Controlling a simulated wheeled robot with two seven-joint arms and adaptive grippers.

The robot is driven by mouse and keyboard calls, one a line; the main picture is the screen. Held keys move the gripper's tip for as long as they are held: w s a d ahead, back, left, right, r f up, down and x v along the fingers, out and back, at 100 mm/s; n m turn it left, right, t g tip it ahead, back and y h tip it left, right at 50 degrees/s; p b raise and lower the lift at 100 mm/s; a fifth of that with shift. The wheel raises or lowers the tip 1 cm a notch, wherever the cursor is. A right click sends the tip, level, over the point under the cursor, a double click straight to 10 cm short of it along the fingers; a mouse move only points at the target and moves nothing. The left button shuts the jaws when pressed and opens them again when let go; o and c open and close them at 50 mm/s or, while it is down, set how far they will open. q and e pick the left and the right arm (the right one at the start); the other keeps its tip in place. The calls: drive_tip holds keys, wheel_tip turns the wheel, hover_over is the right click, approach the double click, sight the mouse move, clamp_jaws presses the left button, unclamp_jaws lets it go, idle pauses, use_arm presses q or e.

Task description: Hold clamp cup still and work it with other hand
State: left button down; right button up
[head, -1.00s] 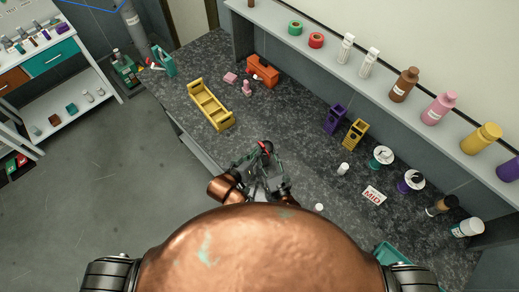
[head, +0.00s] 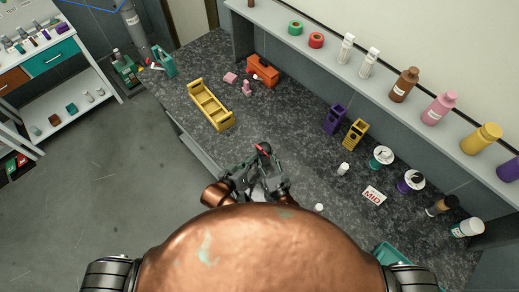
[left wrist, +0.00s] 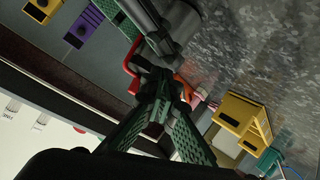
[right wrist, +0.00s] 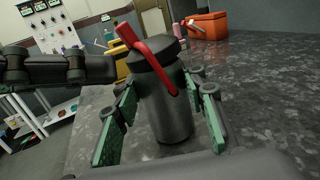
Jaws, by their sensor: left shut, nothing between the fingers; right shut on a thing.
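The clamp cup (right wrist: 172,105) is a dark grey cylinder with a red lever (right wrist: 148,60) at its top. In the right wrist view it stands upright between the green pads of my right gripper (right wrist: 165,118), which is shut on it. The cup also shows small in the head view (head: 264,151). My left gripper (left wrist: 155,78) is shut and empty, its green-padded fingers together beside the cup's top and red lever. In the right wrist view its dark finger comes in from the left, close to the lever. Whether it touches the lever is unclear.
A yellow tray (head: 202,103) and an orange box (head: 263,70) lie farther along the dark counter. Purple (head: 334,119) and yellow (head: 355,134) holders, a small white jar (head: 343,168) and a MID label (head: 374,195) are to the right. A bottle shelf (head: 330,58) runs along the wall.

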use_arm(q)
drive_tip(key=s+a, duration=0.1)
drive_tip(key=s+a+f, duration=0.1)
drive_tip(key=s+a, duration=0.1)
drive_tip(key=shift+f, duration=0.25)
use_arm(e)
drive_tip(key=o, duration=1.4)
